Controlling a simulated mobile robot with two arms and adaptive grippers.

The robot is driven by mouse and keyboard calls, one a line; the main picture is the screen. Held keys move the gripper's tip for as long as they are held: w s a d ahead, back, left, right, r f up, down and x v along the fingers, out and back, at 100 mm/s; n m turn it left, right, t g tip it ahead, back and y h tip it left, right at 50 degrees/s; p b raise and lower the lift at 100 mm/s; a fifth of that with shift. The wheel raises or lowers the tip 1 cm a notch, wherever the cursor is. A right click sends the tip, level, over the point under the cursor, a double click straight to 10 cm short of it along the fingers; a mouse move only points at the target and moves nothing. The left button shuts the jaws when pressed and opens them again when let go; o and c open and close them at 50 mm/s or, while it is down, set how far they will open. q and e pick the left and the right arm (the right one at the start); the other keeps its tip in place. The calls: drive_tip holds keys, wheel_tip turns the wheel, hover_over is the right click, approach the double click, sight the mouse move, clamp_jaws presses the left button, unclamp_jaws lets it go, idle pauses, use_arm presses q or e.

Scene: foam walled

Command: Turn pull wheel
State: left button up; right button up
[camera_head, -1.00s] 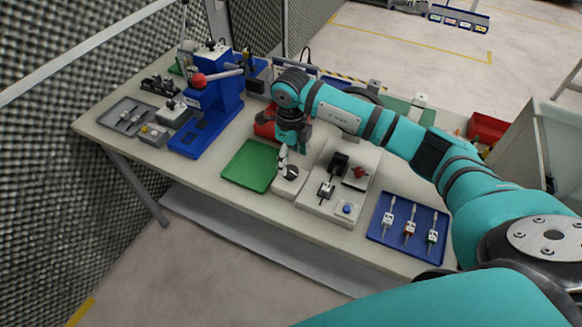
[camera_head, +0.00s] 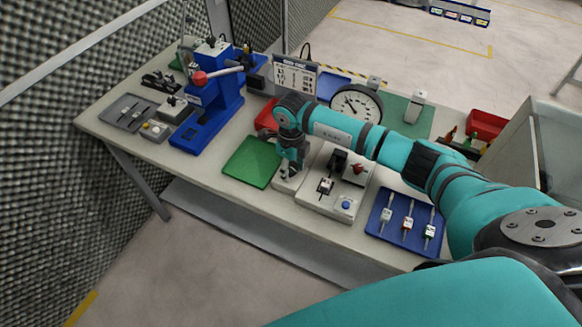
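A small white block (camera_head: 283,186) stands on the table between the green mat and a white control panel. In the earlier frame a round black wheel shows on top of this block. Now my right gripper (camera_head: 289,172) points down right over the block and hides most of the wheel. I cannot tell whether the fingers touch the wheel or are closed on it. My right arm reaches in from the right across the table. My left gripper is not in view.
The green mat (camera_head: 249,162) lies left of the block. The white panel (camera_head: 318,199) with a red knob (camera_head: 358,168) and blue button (camera_head: 346,204) stands right of it. A blue tray (camera_head: 379,216) holds tools. A blue press (camera_head: 205,120) and a dial gauge (camera_head: 355,103) stand farther back.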

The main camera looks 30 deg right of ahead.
sight(291, 167)
drive_tip(key=c, duration=0.5)
drive_tip(key=shift+m, duration=0.7)
drive_tip(key=o, duration=1.2)
drive_tip(key=shift+r, duration=0.15)
wheel_tip(291, 167, up, 12)
drive_tip(key=shift+f, duration=0.1)
